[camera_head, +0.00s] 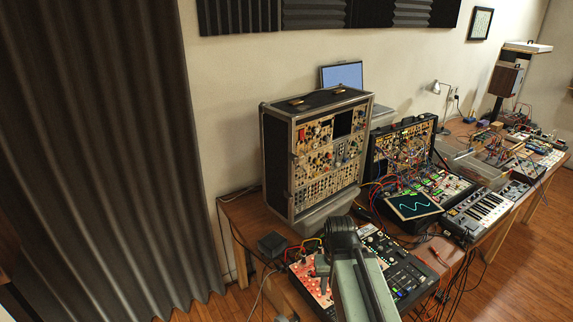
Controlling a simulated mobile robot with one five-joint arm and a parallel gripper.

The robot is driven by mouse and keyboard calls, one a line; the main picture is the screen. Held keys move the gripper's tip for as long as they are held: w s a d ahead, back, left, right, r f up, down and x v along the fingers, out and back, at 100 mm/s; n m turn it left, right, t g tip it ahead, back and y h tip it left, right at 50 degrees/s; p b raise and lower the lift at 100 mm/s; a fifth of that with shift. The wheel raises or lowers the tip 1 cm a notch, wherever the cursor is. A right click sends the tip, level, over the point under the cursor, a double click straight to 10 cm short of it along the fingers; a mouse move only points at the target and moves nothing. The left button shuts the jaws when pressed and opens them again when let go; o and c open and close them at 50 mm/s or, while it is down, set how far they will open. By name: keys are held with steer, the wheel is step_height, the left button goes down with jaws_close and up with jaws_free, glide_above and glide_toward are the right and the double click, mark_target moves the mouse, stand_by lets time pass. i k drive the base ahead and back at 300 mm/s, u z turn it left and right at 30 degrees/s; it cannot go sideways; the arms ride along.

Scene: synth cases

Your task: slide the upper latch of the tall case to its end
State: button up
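The tall case (281,165) stands upright on the near left part of the wooden table, with a dark side, grey metal edges and a front full of knobs and modules. Two small brass-coloured fittings, one at the left (297,102) and one at the right (339,90), sit on its top; I cannot tell whether either is the upper latch. My arm rises from the bottom of the picture in front of the case.
A red-panelled device (309,282) and a black controller (405,273) lie around my arm. A small dark box (271,244) is at the left. A patched synth case (403,143), a scope screen (414,205) and a keyboard (480,214) crowd the right. A curtain (100,150) hangs left.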

mark_target(292, 156)
steer(key=u, duration=3.25)
steer(key=k, duration=1.1)
steer(key=z, duration=1.15)
steer(key=i, duration=1)
steer(key=u, duration=0.1)
